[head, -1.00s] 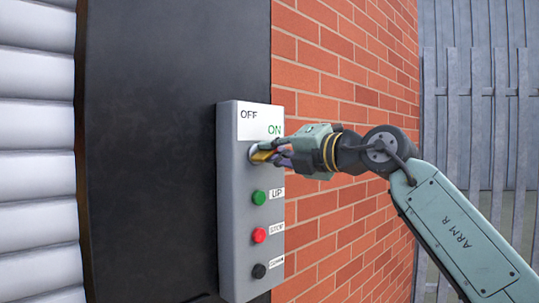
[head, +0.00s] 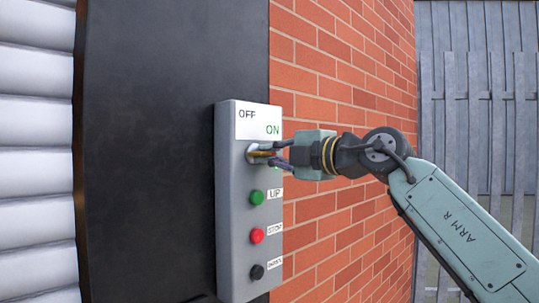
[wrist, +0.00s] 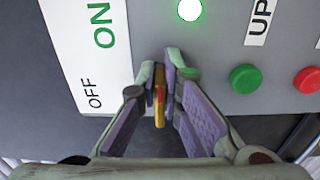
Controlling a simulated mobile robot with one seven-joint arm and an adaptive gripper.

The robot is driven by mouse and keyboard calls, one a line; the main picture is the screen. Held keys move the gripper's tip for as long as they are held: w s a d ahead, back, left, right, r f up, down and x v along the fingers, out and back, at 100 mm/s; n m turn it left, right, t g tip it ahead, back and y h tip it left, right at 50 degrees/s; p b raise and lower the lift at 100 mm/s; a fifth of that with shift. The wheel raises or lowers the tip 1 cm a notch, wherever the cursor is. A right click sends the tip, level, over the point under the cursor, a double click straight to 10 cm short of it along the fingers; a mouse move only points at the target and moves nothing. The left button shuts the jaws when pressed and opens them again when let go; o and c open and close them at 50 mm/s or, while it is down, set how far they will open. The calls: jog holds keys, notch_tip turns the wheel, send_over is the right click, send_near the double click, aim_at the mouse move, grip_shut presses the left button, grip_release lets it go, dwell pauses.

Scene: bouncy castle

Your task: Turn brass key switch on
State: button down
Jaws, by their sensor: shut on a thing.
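The brass key (head: 264,153) sits in its round switch on the grey control box (head: 228,200), below the OFF and ON label (head: 259,121). In the wrist view the key (wrist: 159,106) shows as a narrow yellow and reddish strip between the fingertips. My gripper (head: 270,154) is shut on the key, close to the box face; its tips (wrist: 161,78) hide most of the switch. A round green light (wrist: 189,10) glows on the box in the wrist view, and the head view shows only a faint green glint by the fingers.
Below the key are a green UP button (head: 257,197), a red stop button (head: 257,235) and a black button (head: 257,271). The box stands between a black panel (head: 150,150) and a brick wall (head: 330,100). A grey slatted fence (head: 480,120) is at right.

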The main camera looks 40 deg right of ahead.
dwell(0.3)
jog(key=c, duration=1.8)
grip_release()
jog(key=shift+o, duration=0.2)
jog(key=s, duration=0.7)
jog(key=shift+s+d, duration=0.25)
jog(key=shift+d, duration=0.1)
